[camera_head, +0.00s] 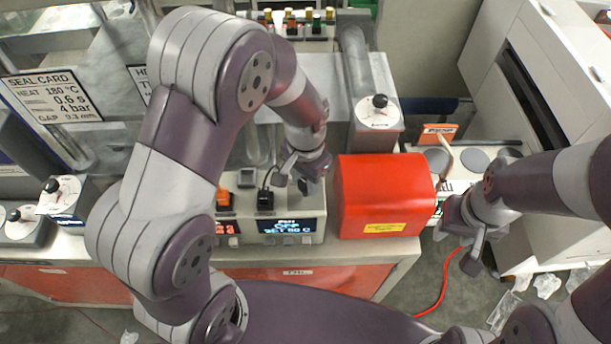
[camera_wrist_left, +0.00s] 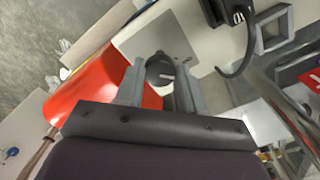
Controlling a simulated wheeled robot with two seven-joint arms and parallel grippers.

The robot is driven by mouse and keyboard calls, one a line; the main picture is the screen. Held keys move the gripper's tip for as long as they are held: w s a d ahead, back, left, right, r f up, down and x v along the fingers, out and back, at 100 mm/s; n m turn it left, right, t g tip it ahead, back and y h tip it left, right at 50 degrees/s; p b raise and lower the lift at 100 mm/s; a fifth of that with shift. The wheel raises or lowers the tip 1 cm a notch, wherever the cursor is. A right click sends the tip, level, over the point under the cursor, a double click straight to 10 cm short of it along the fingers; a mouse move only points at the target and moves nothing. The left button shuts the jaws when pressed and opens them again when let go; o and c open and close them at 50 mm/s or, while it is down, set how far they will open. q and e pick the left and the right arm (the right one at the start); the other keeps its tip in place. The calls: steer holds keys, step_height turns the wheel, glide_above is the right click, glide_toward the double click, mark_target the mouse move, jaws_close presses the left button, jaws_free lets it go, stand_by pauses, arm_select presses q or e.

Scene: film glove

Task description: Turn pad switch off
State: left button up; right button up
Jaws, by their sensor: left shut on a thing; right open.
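My left gripper (camera_head: 292,182) is over the right part of a light control box (camera_head: 312,204), just left of the red housing. In the left wrist view its two fingers (camera_wrist_left: 156,92) close on a small grey round piece (camera_wrist_left: 160,68) with a pale lever, set on a grey plate; I take it for the pad switch. In the head view the gripper hides this piece. A lit display (camera_head: 286,227) is on the box's front; its small text is hard to read. My right gripper (camera_head: 473,250) is open and empty, right of the red housing.
The red housing (camera_head: 385,190) stands close to the right of my left gripper. An orange switch (camera_head: 222,198) and a black part (camera_head: 265,199) with a cable sit to its left. A dial block (camera_head: 378,112) stands behind. A red cable (camera_head: 436,296) hangs at the right.

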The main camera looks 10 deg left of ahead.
mark_target(306, 182)
arm_select(q)
steer(key=shift+w+r, duration=0.1)
steer(key=shift+w, duration=0.05)
steer(key=o, duration=1)
steer(key=shift+o, duration=0.2)
step_height(306, 182, up, 13)
steer(key=shift+f, duration=0.2)
steer(key=shift+b, duration=0.3)
